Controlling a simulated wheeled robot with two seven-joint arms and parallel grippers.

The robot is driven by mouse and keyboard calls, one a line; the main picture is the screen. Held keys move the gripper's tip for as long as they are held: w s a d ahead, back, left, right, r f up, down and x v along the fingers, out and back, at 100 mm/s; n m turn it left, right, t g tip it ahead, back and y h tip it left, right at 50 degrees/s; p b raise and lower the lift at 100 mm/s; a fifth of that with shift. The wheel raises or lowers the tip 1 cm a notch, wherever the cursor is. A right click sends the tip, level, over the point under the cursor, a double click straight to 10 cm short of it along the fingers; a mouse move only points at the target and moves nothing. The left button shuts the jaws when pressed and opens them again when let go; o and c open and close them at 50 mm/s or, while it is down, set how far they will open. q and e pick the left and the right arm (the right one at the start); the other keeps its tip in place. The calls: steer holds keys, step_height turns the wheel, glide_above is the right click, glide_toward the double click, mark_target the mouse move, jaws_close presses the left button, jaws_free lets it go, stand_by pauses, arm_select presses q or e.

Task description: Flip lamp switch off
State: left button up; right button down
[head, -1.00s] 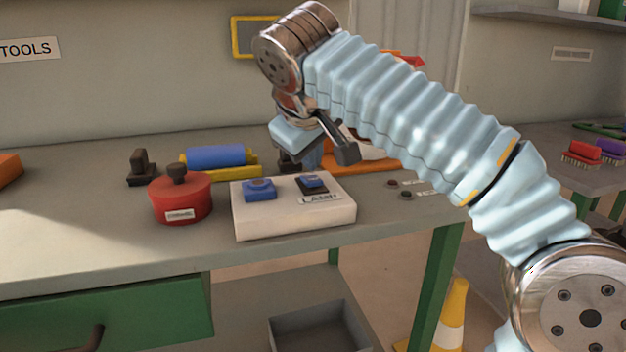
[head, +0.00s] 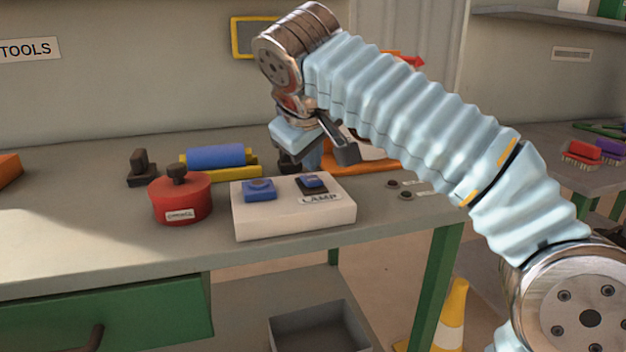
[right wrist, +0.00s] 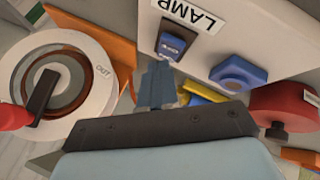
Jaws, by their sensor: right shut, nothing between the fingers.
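A white box (head: 290,218) labelled LAMP stands on the grey bench. The lamp switch (head: 312,182), a blue rocker in a dark frame, is on its top right; it also shows in the right wrist view (right wrist: 173,45). A second blue control (head: 259,189) is on the box's top left. My right gripper (head: 346,152) is behind and above the box's right part in the head view. In the right wrist view its fingers (right wrist: 157,85) are shut and empty, just short of the switch in the picture; I cannot tell whether they touch. My left gripper is out of view.
A red round pot-like object (head: 181,200) stands left of the box. A blue roller (head: 216,156) on a yellow base and a dark stamp-like piece (head: 142,168) are behind it. Two small buttons (head: 406,194) are right of the box. The bench front left is clear.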

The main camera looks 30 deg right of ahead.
mark_target(309, 180)
steer(key=shift+f, duration=0.1)
stand_by(0.3)
steer(key=shift+f, duration=0.35)
steer(key=shift+s+f+b, duration=0.1)
steer(key=shift+f+b, duration=0.25)
steer(key=shift+b, duration=0.1)
stand_by(0.4)
stand_by(0.3)
steer(key=shift+r+p, duration=0.85)
steer(key=shift+p, duration=0.1)
steer(key=r+p, duration=0.1)
steer(key=p, duration=0.1)
steer(key=r+p, duration=0.1)
steer(key=r, duration=0.1)
steer(key=w+r+p, duration=0.1)
steer(key=r+p, duration=0.1)
steer(key=shift+p, duration=0.3)
steer(key=shift+f, duration=0.1)
